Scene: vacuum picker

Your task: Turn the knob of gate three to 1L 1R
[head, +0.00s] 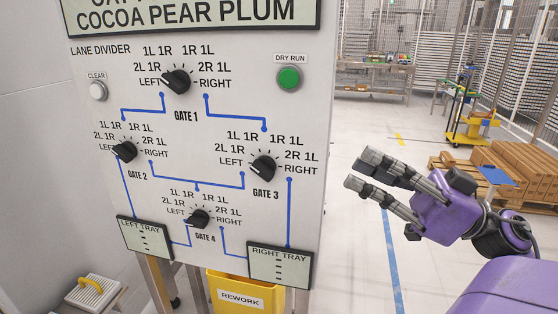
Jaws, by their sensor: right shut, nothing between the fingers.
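The gate 3 knob (264,170) is a black pointer knob on the right side of the white panel (200,110). Its labels run LEFT, 2L 1R, 1L 1R, 1R 1L, 2R 1L and RIGHT. Its pointer appears turned to the left, near LEFT; the exact mark is hard to tell. My purple right gripper (361,168) is to the right of the panel, apart from the knob, with its grey fingers pointing left. It is shut and empty. My left gripper is out of view.
Other knobs are gate 1 (177,81), gate 2 (124,151) and gate 4 (199,218). A green DRY RUN button (289,78) and white CLEAR button (98,91) flank gate 1. A yellow REWORK bin (243,296) stands below.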

